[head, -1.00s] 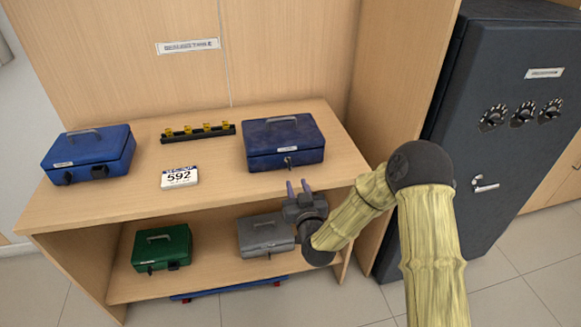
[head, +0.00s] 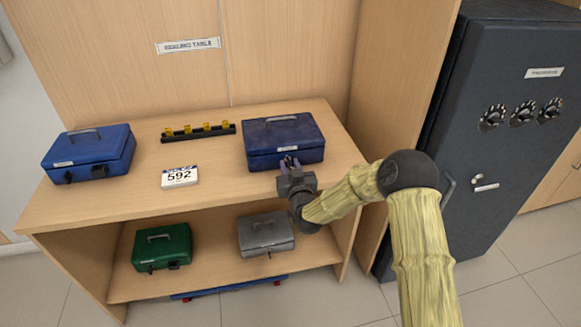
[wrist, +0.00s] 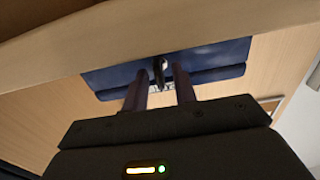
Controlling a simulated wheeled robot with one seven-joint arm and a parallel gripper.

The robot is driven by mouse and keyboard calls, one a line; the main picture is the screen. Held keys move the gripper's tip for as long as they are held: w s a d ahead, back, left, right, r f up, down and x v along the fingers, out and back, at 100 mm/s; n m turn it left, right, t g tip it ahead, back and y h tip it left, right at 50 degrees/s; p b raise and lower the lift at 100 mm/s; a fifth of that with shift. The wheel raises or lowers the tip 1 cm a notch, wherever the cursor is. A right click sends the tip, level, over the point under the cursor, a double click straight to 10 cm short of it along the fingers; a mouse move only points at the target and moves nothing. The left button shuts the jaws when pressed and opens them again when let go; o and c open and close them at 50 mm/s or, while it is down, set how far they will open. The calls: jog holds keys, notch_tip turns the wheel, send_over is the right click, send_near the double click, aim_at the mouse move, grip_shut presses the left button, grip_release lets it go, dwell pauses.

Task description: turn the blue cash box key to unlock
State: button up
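A blue cash box (head: 284,133) with a grey top handle stands closed at the right of the upper shelf. A second blue cash box (head: 88,150) stands at the left. My gripper (head: 289,164) is at the front face of the right blue box, fingers pointing at its lock. In the wrist view, the right blue box (wrist: 215,64) shows behind my fingers. Its key (wrist: 159,72) appears between the two fingertips, with a gap visible on each side. The fingers are open. In the head view, my gripper mostly hides the key and lock.
A number sign reading 592 (head: 180,177) and a black rack with yellow pieces (head: 198,132) sit on the shelf. A green box (head: 162,247) and a grey box (head: 266,235) are on the lower shelf. A dark safe (head: 498,120) stands at right.

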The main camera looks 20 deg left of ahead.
grip_shut()
jog(key=shift+m+b, duration=0.3)
jog(key=shift+m, duration=0.1)
jog(key=m+b, duration=0.1)
jog(key=m, duration=0.1)
jog(key=shift+d+f+m+b, duration=0.1)
jog(key=shift+f+m+b, duration=0.05)
jog(key=shift+m+b, duration=0.2)
jog(key=m+b, duration=0.2)
jog(key=m, duration=0.2)
jog(key=shift+b, duration=0.35)
jog(key=m+b, duration=0.2)
jog(key=m, duration=0.3)
jog(key=shift+w+f+m+b, duration=0.1)
jog(key=shift+f+m+b, duration=0.05)
jog(key=shift+m+b, duration=0.25)
jog(key=m+b, duration=0.2)
jog(key=m, duration=0.3)
jog(key=shift+d, duration=0.1)
